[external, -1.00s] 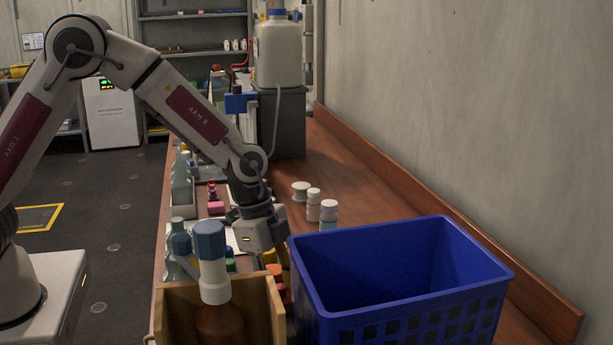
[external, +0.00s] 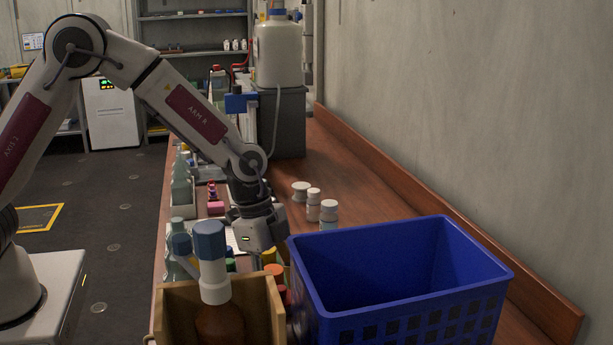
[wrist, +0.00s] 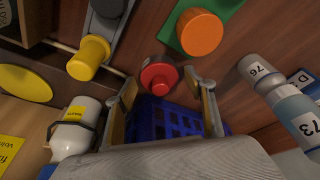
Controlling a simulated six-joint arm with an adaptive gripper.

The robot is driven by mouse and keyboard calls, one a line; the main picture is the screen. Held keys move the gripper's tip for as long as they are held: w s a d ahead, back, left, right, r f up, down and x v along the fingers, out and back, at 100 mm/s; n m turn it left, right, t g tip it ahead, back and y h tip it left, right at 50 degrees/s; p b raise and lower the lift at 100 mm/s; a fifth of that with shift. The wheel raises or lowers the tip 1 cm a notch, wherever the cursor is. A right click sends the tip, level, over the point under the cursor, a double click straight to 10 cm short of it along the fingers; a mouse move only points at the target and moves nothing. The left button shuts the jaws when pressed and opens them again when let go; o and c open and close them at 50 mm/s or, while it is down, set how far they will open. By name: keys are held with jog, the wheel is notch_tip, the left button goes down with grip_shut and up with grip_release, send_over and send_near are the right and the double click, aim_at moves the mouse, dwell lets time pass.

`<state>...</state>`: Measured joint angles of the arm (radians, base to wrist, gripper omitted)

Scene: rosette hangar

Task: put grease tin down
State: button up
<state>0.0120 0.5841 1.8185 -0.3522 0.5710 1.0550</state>
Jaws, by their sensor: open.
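My gripper (wrist: 166,92) is open, its two fingers well apart in the wrist view. A round red thing with a raised knob (wrist: 158,77) shows between and just beyond the fingertips, with no clear contact on either side. It may be the grease tin, but no label shows. In the external view my gripper (external: 262,238) points down between the wooden box and the blue crate, its fingertips mostly hidden. Red (external: 283,294) shows low beside the wooden box there.
The blue crate (external: 410,311) stands close at right, and the wooden box (external: 270,310) with a brown, blue-capped bottle (external: 212,255) in front. An orange cap (wrist: 200,33), yellow cap (wrist: 89,57) and numbered white containers (wrist: 262,73) surround the gripper.

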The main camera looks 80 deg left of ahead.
jog(key=v, duration=0.5)
jog(key=shift+w+d+r, duration=0.2)
jog(key=shift+d+r, duration=0.1)
jog(key=shift+r, duration=0.05)
jog(key=shift+v, duration=0.9)
jog(key=shift+s+r, duration=0.35)
jog(key=shift+r, duration=0.15)
jog(key=s+a+r+n+t+y, duration=0.15)
jog(key=s+r+n, duration=0.25)
jog(key=s+r, duration=0.95)
jog(key=s+a+n+t, duration=0.1)
jog(key=s+n, duration=0.1)
jog(key=s, duration=0.7)
jog(key=s+a+r+n+t, duration=0.1)
jog(key=s+a+n, duration=0.1)
jog(key=s, duration=0.7)
jog(key=shift+a+n+y, duration=0.2)
jog(key=shift+n+y, duration=0.15)
jog(key=shift+n, duration=0.15)
